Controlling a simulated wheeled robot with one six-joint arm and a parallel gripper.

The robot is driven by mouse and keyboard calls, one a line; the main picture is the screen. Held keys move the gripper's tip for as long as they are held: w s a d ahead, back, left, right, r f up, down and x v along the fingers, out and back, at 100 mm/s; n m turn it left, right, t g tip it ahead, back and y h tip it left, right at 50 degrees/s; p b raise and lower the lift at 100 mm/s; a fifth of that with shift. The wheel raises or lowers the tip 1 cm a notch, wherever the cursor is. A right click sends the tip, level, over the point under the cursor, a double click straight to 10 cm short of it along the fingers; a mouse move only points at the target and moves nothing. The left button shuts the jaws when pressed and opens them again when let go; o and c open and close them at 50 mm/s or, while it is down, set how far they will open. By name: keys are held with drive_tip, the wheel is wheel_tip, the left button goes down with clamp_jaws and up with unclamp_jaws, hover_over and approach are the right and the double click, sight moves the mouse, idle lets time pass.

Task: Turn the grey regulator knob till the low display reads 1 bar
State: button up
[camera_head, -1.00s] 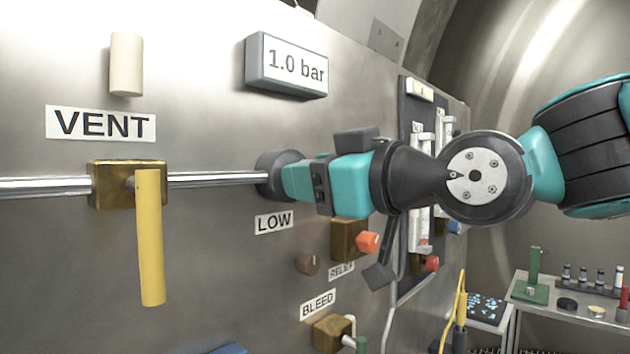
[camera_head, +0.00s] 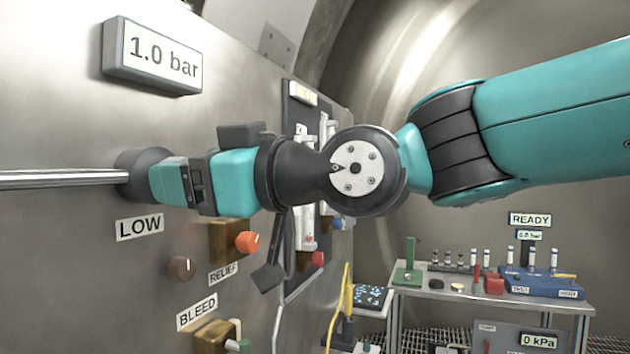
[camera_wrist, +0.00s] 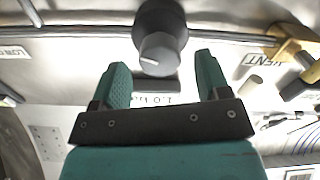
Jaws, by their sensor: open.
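The grey regulator knob (camera_head: 138,168) sticks out of the steel panel above the LOW label (camera_head: 140,227). It also shows in the wrist view (camera_wrist: 160,32), round and dark with a lighter end face bearing a mark. The low display (camera_head: 155,57), above the knob, reads 1.0 bar. My gripper (camera_head: 160,182) is at the knob's front and hides part of it in the head view. In the wrist view my gripper (camera_wrist: 162,75) is open, with the knob beyond and between its teal fingers. No contact with the knob shows there.
A steel pipe (camera_head: 60,178) runs left from the knob. Below are an orange RELIEF knob (camera_head: 247,242), a small brown knob (camera_head: 180,268) and the brass BLEED valve (camera_head: 215,336). A metal table (camera_head: 400,292) with small parts stands at right.

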drive_tip(key=b+v, duration=0.2)
drive_tip(key=v, duration=1.3)
drive_tip(key=s+d+f+m+g+h+p, duration=0.1)
drive_tip(key=d+f+m+h, duration=0.25)
drive_tip(key=f, duration=0.45)
drive_tip(key=d+f+m+g+h+p, duration=0.15)
drive_tip(key=f+h, duration=0.25)
drive_tip(key=f, duration=0.5)
drive_tip(key=s+d+f+m+g+h, duration=0.4)
drive_tip(key=s+d+f+h, duration=0.1)
drive_tip(key=s+d+f, duration=0.2)
wheel_tip(320, 180, down, 3)
drive_tip(key=shift+s+d+r, duration=0.15)
drive_tip(key=shift+s+d, duration=0.15)
drive_tip(key=shift+d, duration=0.25)
idle(1.0)
